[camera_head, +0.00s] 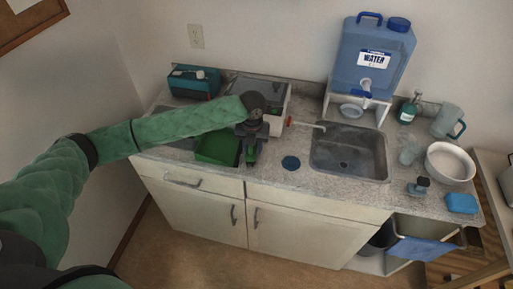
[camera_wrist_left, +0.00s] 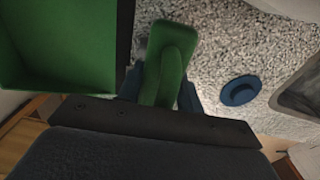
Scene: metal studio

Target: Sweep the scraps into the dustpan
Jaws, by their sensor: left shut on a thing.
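The green dustpan (camera_head: 217,149) lies on the speckled counter near its front edge, partly under my left arm. It fills the upper left of the left wrist view (camera_wrist_left: 60,50). My left gripper (camera_head: 250,146) is just right of the dustpan, pointing down, shut on a green handled tool that looks like the brush (camera_wrist_left: 170,62). The brush's lower end shows below the gripper in the head view (camera_head: 251,157). I cannot make out any scraps on the counter or in the dustpan. My right gripper is not in view.
A blue disc (camera_head: 291,162) lies right of the gripper, before the sink (camera_head: 350,152). A blue water jug (camera_head: 371,57) on a stand is behind the sink. A white bowl (camera_head: 450,162), a blue sponge (camera_head: 461,203) and a glass pitcher (camera_head: 448,121) stand at right.

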